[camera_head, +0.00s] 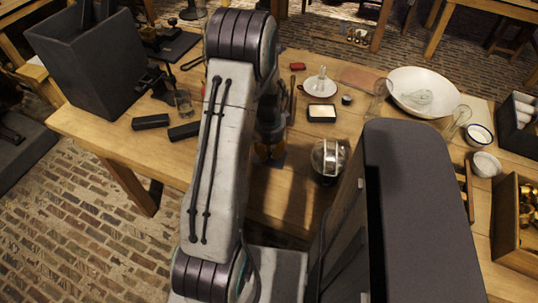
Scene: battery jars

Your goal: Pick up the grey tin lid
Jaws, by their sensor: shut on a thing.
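My gripper (270,150) shows partly behind my own pale arm link, pointing down over the front part of the wooden table. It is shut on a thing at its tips. A small grey edge (274,162) shows there and fits the grey tin lid, but most of it is hidden or too small to make out. I cannot tell whether it touches the table. No other grey tin lid shows clearly.
A round glass-and-metal vessel (329,158) stands right of my gripper. A white plate (311,88), a cream-filled dish (321,113) and a large white bowl (408,84) are behind. Two black blocks (150,122) lie left. A dark bin (85,60) stands at the left.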

